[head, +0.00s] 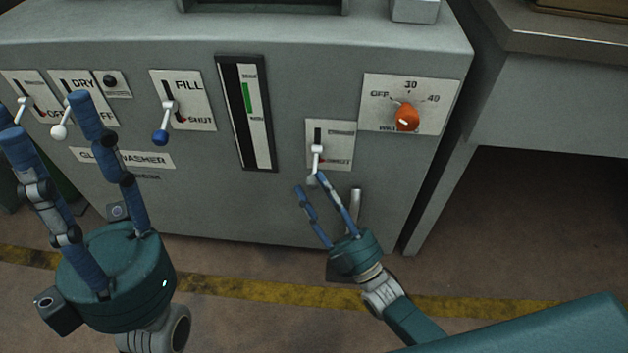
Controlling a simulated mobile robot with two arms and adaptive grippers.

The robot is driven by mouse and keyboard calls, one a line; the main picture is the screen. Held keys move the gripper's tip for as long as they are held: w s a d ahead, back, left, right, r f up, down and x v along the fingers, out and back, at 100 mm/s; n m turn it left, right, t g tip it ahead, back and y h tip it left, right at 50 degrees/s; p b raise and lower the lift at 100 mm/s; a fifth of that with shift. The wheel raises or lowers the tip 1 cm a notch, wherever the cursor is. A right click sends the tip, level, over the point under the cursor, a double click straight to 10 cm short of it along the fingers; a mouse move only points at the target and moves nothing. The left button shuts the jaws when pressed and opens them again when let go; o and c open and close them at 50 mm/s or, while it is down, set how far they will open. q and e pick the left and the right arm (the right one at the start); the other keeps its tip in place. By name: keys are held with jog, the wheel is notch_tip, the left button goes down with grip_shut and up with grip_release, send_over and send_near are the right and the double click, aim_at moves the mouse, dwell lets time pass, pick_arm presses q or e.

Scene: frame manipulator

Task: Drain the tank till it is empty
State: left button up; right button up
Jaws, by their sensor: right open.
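The front of the grey glass washer (205,215) carries a row of levers. My left gripper (47,117) is open and empty in front of the left levers.
The blue-knobbed FILL lever (162,137) points down toward SHUT. The DRY lever (60,131) is partly behind my left gripper. An orange dial (406,118) sits at the right. A short metal pipe (355,200) stands beside my right gripper. A bench (550,90) is at right.

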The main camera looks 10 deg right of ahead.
jog(key=v, duration=1)
jog(key=shift+f, duration=0.1)
